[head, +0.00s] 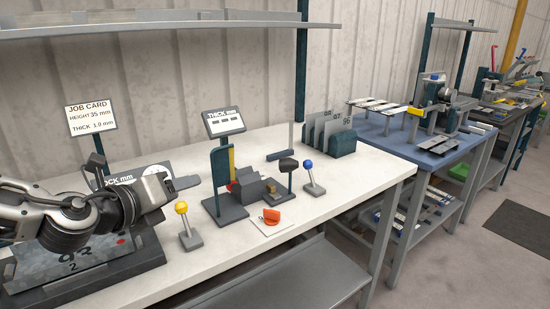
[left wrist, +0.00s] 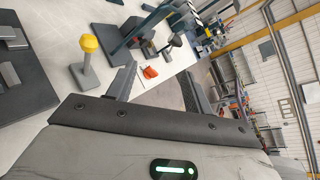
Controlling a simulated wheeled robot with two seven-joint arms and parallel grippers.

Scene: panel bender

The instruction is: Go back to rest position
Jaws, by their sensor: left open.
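My left gripper (head: 184,185) reaches in from the left of the head view, above the white bench (head: 340,195). In the left wrist view the two dark fingers of the left gripper (left wrist: 160,85) stand apart with nothing between them. Below and behind the gripper in the head view is a dark tray (head: 90,283) holding grey metal sheets (head: 75,258), partly hidden by my arm. My right gripper is in neither view.
A yellow-knobbed lever (head: 187,228) stands just right of my gripper. Beyond it are a gauge stand (head: 222,180), an orange piece (head: 271,215), a blue-knobbed lever (head: 311,180) and a sheet rack (head: 335,142). A job card (head: 91,116) stands behind. Front bench surface is clear.

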